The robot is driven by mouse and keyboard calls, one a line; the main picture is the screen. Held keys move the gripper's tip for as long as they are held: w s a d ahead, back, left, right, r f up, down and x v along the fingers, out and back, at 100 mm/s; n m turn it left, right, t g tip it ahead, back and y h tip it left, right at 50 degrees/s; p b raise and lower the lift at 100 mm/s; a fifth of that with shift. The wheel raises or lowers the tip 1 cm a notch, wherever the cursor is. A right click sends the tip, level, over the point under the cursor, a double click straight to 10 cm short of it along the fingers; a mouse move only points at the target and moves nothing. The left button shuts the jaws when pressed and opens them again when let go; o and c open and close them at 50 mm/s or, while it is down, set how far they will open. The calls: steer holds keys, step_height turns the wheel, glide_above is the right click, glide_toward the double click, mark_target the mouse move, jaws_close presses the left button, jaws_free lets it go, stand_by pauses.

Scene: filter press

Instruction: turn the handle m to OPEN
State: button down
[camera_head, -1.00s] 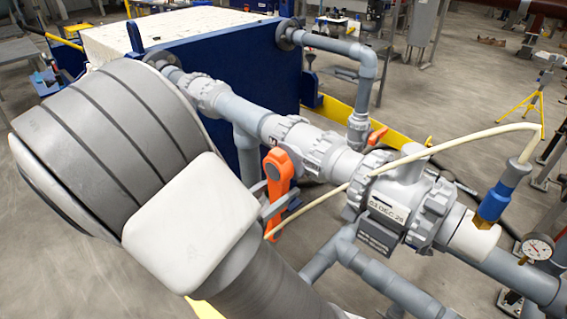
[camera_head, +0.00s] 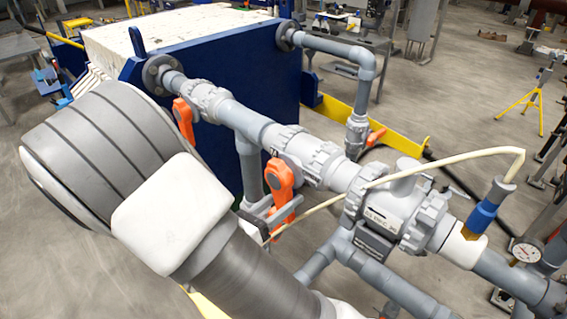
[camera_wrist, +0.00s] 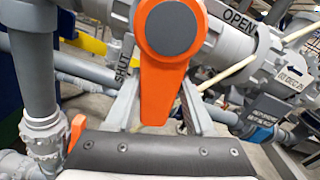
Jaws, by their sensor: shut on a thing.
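An orange handle (camera_head: 279,185) hangs from a grey valve on the grey pipe in the head view, its long end pointing down. I cannot read a letter m on it. In the wrist view the handle (camera_wrist: 163,85) has a dark round hub and points downward. A label OPEN (camera_wrist: 239,20) is at its upper right and a label SHUT (camera_wrist: 123,60) at its left. My gripper (camera_head: 281,211) is shut on the handle's lower part. In the wrist view my gripper (camera_wrist: 161,92) has one finger on each side of the handle.
A second orange handle (camera_head: 184,121) sits farther left on the same pipe, and a third (camera_head: 375,137) behind. A cream hose (camera_head: 440,164) arches over the pipe to a blue fitting (camera_head: 482,215). A gauge (camera_head: 526,252) is at right. The blue press frame (camera_head: 230,80) stands behind.

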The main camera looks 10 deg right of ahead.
steer(key=shift+s+d+r+n, duration=0.1)
steer(key=shift+s+d+n, duration=0.1)
steer(key=shift+n, duration=0.1)
steer(key=n, duration=0.1)
steer(key=s+d+r+n, duration=0.1)
steer(key=n, duration=0.1)
steer(key=shift+s, duration=0.15)
steer(key=shift+s+d+r+n, duration=0.25)
steer(key=shift+r+n, duration=0.3)
steer(key=shift+n, duration=0.8)
steer(key=shift+s+d+r+n, duration=0.1)
steer(key=shift+s+r+n, duration=0.4)
steer(key=shift+n, duration=0.9)
steer(key=shift+s+d+r+n, duration=0.2)
steer(key=shift+r+n, duration=0.45)
steer(key=shift+n, duration=0.7)
steer(key=shift+r+n, duration=0.5)
steer(key=shift+n, duration=0.45)
steer(key=shift+r+n, duration=0.45)
steer(key=shift+n, duration=0.5)
steer(key=shift+c, duration=1.2)
jaws_free()
steer(key=shift+f, duration=0.1)
steer(key=shift+a, duration=0.1)
